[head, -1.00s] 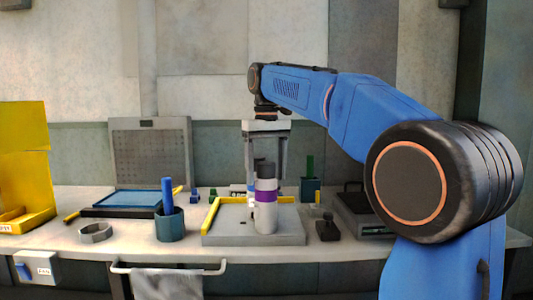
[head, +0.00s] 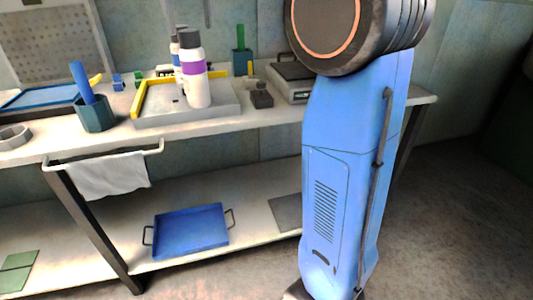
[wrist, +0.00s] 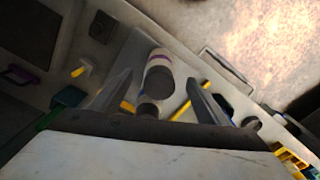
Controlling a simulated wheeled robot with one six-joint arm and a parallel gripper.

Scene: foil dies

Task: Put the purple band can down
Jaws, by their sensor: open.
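The purple band can (head: 194,85), white with a dark cap, stands upright on the grey plate (head: 150,122) with the yellow edge strips. In the wrist view the can (wrist: 157,61) shows from above, between the fingers in the picture. My gripper (wrist: 160,78) is open, with a finger on each side and nothing gripped. I cannot tell its height over the can. A second white can (head: 176,47) with a blue band stands just behind, partly hidden by the purple band can.
A teal cup (head: 94,115) with a blue item stands left of the plate. A small dark block (head: 261,99) and a grey device (head: 293,85) are to the right. A green item stands in a dark holder (head: 242,63) behind. A blue tray (head: 190,232) lies on the lower shelf.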

